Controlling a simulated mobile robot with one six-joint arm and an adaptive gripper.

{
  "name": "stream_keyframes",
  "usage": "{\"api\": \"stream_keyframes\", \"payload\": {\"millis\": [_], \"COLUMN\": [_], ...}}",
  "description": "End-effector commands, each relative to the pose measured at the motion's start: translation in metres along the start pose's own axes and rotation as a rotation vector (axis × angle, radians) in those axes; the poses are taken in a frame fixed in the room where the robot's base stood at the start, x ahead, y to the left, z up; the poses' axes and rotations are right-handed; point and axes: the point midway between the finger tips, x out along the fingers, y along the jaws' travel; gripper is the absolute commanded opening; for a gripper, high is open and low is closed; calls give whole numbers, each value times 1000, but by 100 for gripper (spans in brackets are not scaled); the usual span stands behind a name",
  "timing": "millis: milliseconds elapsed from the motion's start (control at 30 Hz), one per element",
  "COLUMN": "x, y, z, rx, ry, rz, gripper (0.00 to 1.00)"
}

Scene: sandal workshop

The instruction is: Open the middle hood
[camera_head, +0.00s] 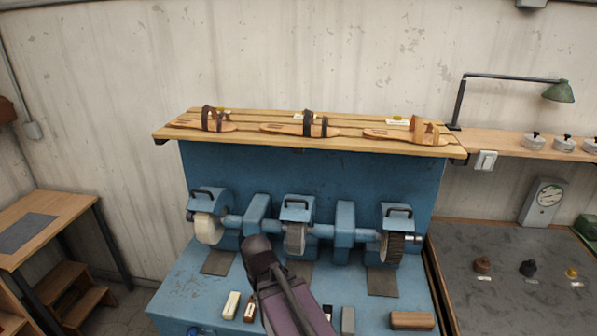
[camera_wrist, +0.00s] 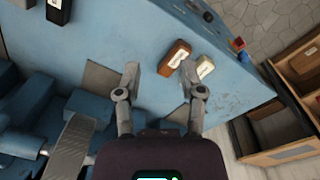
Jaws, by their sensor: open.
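The middle hood (camera_head: 297,212) is a blue cover with a dark bar handle on it. It sits over the grey middle wheel (camera_head: 295,238) of the blue grinding machine and looks closed. In the wrist view a wheel (camera_wrist: 70,148) shows at lower left among blue machine parts; which of them is the hood I cannot tell. My gripper (camera_wrist: 160,72) is open and empty, its fingers over the blue bench top (camera_wrist: 130,25). It is apart from the hood. In the head view my dark arm reaches up in front of the bench, left of the middle wheel, and the fingers cannot be made out.
The left hood (camera_head: 207,202) and right hood (camera_head: 397,217) flank the middle one, over a white wheel and a dark brush. Sandals lie on the wooden shelf (camera_head: 170,134) above. Small bottles and blocks, including a brown one (camera_wrist: 174,57), stand along the bench front.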

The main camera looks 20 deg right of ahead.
Motion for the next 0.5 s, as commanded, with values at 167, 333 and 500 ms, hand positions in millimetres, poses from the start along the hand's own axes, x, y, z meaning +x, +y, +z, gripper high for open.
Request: {"api": "stream_keyframes", "payload": {"millis": [167, 333, 500], "x": [-15, -40, -76], "y": [24, 50, 75], "z": [-26, -60, -100], "rx": [-26, -73, -128], "ry": [4, 8, 9], "rz": [126, 321, 549], "gripper": [51, 51, 51]}}
